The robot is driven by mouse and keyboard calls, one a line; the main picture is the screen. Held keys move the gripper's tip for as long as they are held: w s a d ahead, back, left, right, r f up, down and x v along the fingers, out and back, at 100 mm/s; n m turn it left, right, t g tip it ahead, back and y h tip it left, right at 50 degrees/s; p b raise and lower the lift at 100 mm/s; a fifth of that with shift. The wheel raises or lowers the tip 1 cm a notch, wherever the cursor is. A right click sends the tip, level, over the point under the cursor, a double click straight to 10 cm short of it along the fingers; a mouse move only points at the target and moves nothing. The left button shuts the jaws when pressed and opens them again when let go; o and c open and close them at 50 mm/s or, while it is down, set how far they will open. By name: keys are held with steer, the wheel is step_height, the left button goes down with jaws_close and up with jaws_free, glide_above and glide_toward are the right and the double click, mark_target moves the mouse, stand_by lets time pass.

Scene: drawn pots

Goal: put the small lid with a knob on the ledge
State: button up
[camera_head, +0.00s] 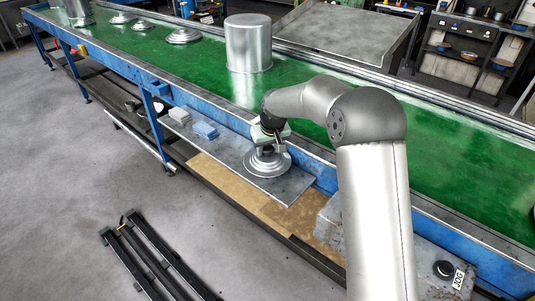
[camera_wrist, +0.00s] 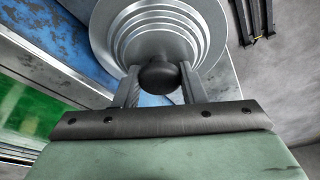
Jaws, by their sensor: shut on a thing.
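The small lid (camera_head: 267,165) is a silver, stepped disc with a black knob (camera_wrist: 160,75). In the head view it is over the grey metal ledge (camera_head: 292,188) along the conveyor's near side. It looks level, but I cannot tell whether it touches the ledge or hangs slightly above it. My gripper (camera_head: 268,146) is above the lid, shut on its knob. In the wrist view my gripper (camera_wrist: 158,88) has one finger on each side of the knob, and the lid's rings (camera_wrist: 160,22) spread out beyond it.
The green conveyor (camera_head: 215,70) carries a large silver pot (camera_head: 248,45) and several lids, one nearby (camera_head: 184,36). Brown board (camera_head: 235,189) lies below the ledge.

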mark_target(268, 155)
steer(key=shift+s+x, duration=0.15)
steer(key=shift+x, duration=0.65)
steer(key=shift+s+x, duration=0.15)
steer(key=shift+x, duration=0.65)
steer(key=shift+d+f, duration=0.15)
steer(key=shift+d, duration=0.05)
steer(key=shift+f, duration=0.15)
steer(key=o, duration=1)
steer(key=shift+o, duration=0.2)
steer(key=shift+r, duration=0.4)
steer(key=b+v, duration=0.1)
steer(key=v, duration=1.1)
steer(key=s+d+r+m+g+h, duration=0.1)
steer(key=s+d, duration=0.5)
steer(key=s, duration=0.4)
steer(key=s+d+m+h, duration=0.1)
steer(key=s+d, duration=0.5)
steer(key=s, duration=0.3)
steer(key=s+d+f+m+g, duration=0.1)
steer(key=s+d+f, duration=0.1)
steer(key=s, duration=0.7)
steer(key=s+d+f+m, duration=0.1)
steer(key=s+d+f, duration=0.1)
steer(key=s, duration=0.7)
steer(key=shift+s+d+f+m+g+y, duration=0.2)
steer(key=shift+s+d+m+g+y, duration=0.1)
steer(key=shift+d+g, duration=0.15)
